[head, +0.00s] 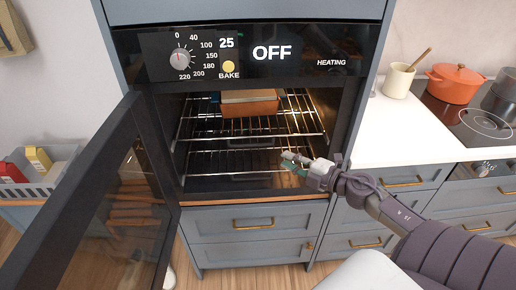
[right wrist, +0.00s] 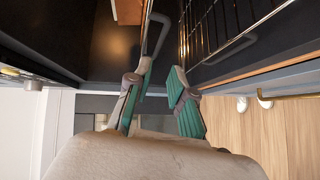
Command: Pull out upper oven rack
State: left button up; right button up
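The upper oven rack (head: 297,124) is a wire shelf inside the open oven, with a brown-orange dish (head: 250,108) on it. The lower rack (head: 225,162) lies below it. My right gripper (head: 288,160) is at the oven's front, below the upper rack's front edge. In the right wrist view the green-padded fingers (right wrist: 162,78) are apart with nothing between them. A dark handle loop (right wrist: 165,22) of the upper rack is just beyond the left-hand finger; I cannot tell if they touch. The lower rack (right wrist: 222,25) is to the right there. My left gripper is out of view.
The oven door (head: 95,205) stands open on the left. A counter (head: 400,130) with an orange pot (head: 454,84) and a cream utensil jar (head: 398,81) is on the right. Drawers (head: 250,225) are below the oven. A grey basket (head: 40,185) is far left.

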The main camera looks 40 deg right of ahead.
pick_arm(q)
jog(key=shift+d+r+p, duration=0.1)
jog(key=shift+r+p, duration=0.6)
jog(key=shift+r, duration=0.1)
pick_arm(e)
jog(key=x, duration=1.2)
jog(key=shift+w, duration=0.25)
jog(key=shift+a+f, duration=0.1)
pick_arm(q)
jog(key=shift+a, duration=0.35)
pick_arm(e)
grip_shut()
